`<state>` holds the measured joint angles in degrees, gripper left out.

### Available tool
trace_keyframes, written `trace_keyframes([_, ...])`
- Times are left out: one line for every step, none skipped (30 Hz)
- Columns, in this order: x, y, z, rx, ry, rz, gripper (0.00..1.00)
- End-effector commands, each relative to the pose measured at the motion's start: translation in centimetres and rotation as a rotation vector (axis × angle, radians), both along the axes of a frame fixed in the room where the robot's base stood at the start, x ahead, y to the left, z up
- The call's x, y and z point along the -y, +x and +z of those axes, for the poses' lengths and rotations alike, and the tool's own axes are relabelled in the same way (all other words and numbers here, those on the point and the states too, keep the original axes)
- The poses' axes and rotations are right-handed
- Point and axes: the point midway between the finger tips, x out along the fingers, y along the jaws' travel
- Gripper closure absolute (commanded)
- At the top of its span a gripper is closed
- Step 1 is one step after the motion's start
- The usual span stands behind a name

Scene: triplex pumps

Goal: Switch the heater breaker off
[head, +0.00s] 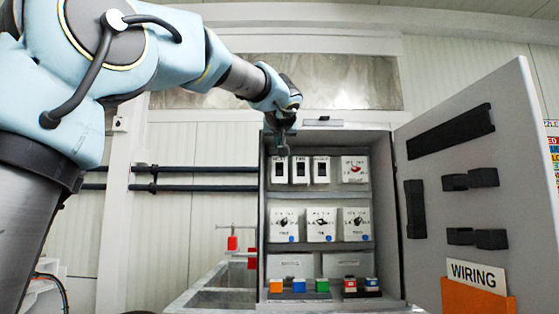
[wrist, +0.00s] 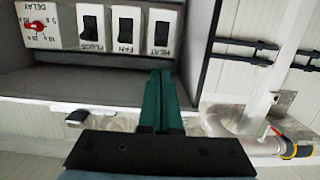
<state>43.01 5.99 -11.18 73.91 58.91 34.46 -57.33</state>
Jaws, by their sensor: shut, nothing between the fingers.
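The heater breaker, a white plate marked HEAT with a black rocker (head: 280,170), is leftmost in the top row of the open grey cabinet (head: 263,230). In the wrist view, which is turned over, the HEAT switch (wrist: 162,33) shows just beyond my fingertips. I cannot tell surely which way its rocker is set. My gripper (head: 281,150) is at the cabinet's upper left front, by the top of the HEAT switch. In the wrist view its green fingers (wrist: 164,76) are together and empty, pointing toward that switch. I see no clear contact.
Beside HEAT are the FAN switch (head: 300,170), PLUGS switch (head: 320,170) and a red DELAY dial (head: 354,169). The cabinet door (head: 470,140) stands open at right. Dark pipes (head: 200,188) run along the left wall.

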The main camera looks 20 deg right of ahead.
Motion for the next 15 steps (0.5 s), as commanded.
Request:
trace_keyframes([0.0, 0.0, 0.0, 0.001, 0.000, 0.000, 1.00])
trace_keyframes([0.0, 0.0, 0.0, 0.001, 0.000, 0.000, 1.00])
trace_keyframes([0.0, 0.0, 0.0, 0.001, 0.000, 0.000, 1.00])
trace_keyframes([0.0, 0.0, 0.0, 0.000, 0.000, 0.000, 1.00])
trace_keyframes([0.0, 0.0, 0.0, 0.000, 0.000, 0.000, 1.00])
trace_keyframes([0.0, 0.0, 0.0, 0.000, 0.000, 0.000, 1.00])
trace_keyframes([0.0, 0.0, 0.0, 0.000, 0.000, 0.000, 1.00])
trace_keyframes([0.0, 0.0, 0.0, 0.000, 0.000, 0.000, 1.00])
trace_keyframes([0.0, 0.0, 0.0, 0.000, 0.000, 0.000, 1.00])
trace_keyframes([0.0, 0.1, 0.0, 0.000, 0.000, 0.000, 1.00])
trace_keyframes([0.1, 0.2, 0.0, -0.001, 0.000, 0.000, 1.00])
trace_keyframes([0.2, 0.4, 0.0, -0.001, 0.000, 0.000, 1.00])
trace_keyframes([0.3, 0.6, 0.0, -0.001, 0.000, 0.000, 1.00])
trace_keyframes([0.4, 0.9, 0.0, -0.002, 0.001, 0.001, 1.00])
trace_keyframes([0.6, 1.4, -0.1, -0.003, 0.001, 0.001, 1.00])
